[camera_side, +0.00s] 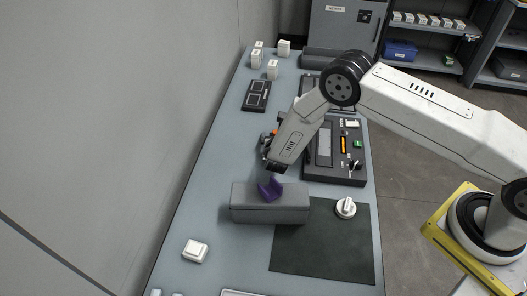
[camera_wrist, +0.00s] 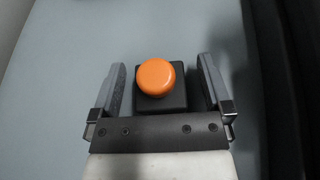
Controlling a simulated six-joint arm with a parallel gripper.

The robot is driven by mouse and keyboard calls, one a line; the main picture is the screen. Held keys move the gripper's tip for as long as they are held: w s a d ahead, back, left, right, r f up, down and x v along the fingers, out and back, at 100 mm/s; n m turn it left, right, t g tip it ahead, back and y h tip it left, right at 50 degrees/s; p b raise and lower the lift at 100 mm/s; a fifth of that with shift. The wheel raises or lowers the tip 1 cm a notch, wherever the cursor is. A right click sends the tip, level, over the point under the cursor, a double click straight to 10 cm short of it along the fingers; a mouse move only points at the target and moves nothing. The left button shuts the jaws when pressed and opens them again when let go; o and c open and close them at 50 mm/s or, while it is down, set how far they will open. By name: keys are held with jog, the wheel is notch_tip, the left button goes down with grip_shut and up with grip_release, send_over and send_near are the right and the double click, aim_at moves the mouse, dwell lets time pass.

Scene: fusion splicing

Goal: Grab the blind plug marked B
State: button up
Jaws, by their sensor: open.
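In the wrist view my gripper (camera_wrist: 163,78) is open. Its two grey fingers stand on either side of a square black block with a round orange cap (camera_wrist: 155,77), with gaps on both sides. No letter shows on the cap. In the side view my gripper (camera_side: 268,153) points down over the table's left half, and a bit of orange (camera_side: 274,132) shows just behind it. Several small white blocks (camera_side: 272,70) stand at the table's far left end. Marks on their tops are too small to read, so I cannot tell which thing is marked B.
A grey block with a purple cradle (camera_side: 269,189) stands in front of my gripper. A dark mat (camera_side: 322,250) with a white knob (camera_side: 345,207) lies front right. A control panel (camera_side: 345,173) is to the right, and a dark framed plate (camera_side: 256,95) lies behind.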

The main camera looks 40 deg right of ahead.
jog(key=shift+c, duration=0.2)
jog(key=c, duration=1.3)
jog(key=shift+r, duration=0.15)
jog(key=shift+r, duration=4.85)
